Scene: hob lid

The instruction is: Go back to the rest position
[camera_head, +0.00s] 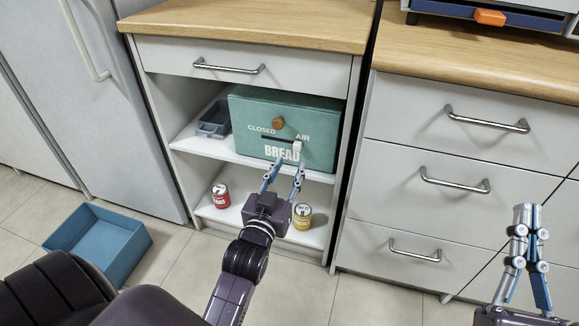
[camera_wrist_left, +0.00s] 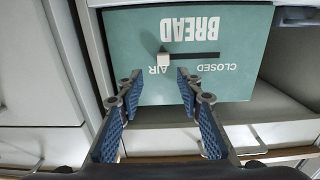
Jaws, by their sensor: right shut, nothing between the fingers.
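My left gripper (camera_head: 283,174) is open in front of the green bread box (camera_head: 246,113), just below its front slider. In the left wrist view the fingers (camera_wrist_left: 158,82) stand apart with nothing between them. The white slider knob (camera_head: 297,147) sits at the AIR end of its slot; it also shows in the left wrist view (camera_wrist_left: 163,59), beyond the fingertips. The exact gap to it is hard to tell. My right gripper (camera_head: 527,211) is shut and empty, raised in front of the right-hand drawers.
The bread box stands on the cupboard shelf beside a dark tray (camera_head: 214,121). A red can (camera_head: 221,196) and a yellow can (camera_head: 302,216) stand on the lower shelf. A blue bin (camera_head: 99,243) is on the floor at left. Drawer handles (camera_head: 455,181) project at right.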

